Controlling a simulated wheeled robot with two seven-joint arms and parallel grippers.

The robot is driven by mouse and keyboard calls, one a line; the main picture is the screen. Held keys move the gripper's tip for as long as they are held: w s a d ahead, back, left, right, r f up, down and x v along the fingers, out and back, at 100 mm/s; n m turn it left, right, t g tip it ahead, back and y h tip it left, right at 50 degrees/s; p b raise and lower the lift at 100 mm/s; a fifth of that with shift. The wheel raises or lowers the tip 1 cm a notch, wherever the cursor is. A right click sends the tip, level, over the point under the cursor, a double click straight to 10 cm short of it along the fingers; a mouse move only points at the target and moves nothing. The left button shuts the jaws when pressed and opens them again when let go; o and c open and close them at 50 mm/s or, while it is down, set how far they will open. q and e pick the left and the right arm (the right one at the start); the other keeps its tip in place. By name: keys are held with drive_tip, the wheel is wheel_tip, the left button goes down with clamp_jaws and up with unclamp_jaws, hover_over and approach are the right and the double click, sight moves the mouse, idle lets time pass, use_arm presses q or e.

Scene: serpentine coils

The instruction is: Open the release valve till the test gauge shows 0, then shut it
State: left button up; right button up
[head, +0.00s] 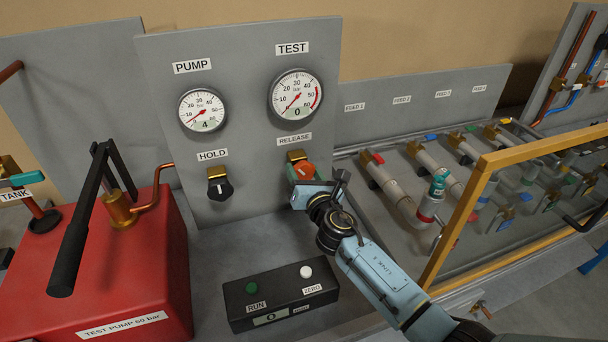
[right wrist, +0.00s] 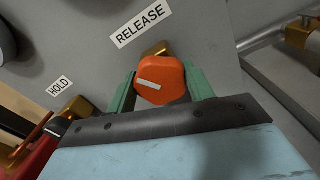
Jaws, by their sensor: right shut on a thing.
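The release valve is an orange knob (head: 306,169) on a brass fitting under the RELEASE label. My right gripper (head: 303,176) is shut on it. In the right wrist view, the green fingers of my right gripper (right wrist: 161,88) hold the orange knob (right wrist: 160,70) from both sides, and its white mark lies nearly level in the picture. The test gauge (head: 297,95) has its needle at the low end, and its window reads 0. The pump gauge (head: 202,110) reads 4. My left gripper is not in view.
The black hold knob (head: 220,187) is left of the release valve. A black box (head: 280,295) with RUN and ZERO buttons stands in front. The red test pump (head: 130,270) with its black lever is at left. A yellow rail (head: 520,150) and pipes are at right.

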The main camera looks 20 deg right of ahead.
drive_tip(key=m, duration=0.4)
drive_tip(key=shift+f+m+b, duration=0.1)
drive_tip(key=shift+m+b, duration=0.2)
drive_tip(key=shift+b, duration=0.1)
drive_tip(key=shift+m, duration=1.3)
drive_tip(key=o, duration=1)
drive_tip(key=s, duration=1.3)
drive_tip(key=shift+s+d, duration=0.25)
drive_tip(key=shift+d, duration=0.05)
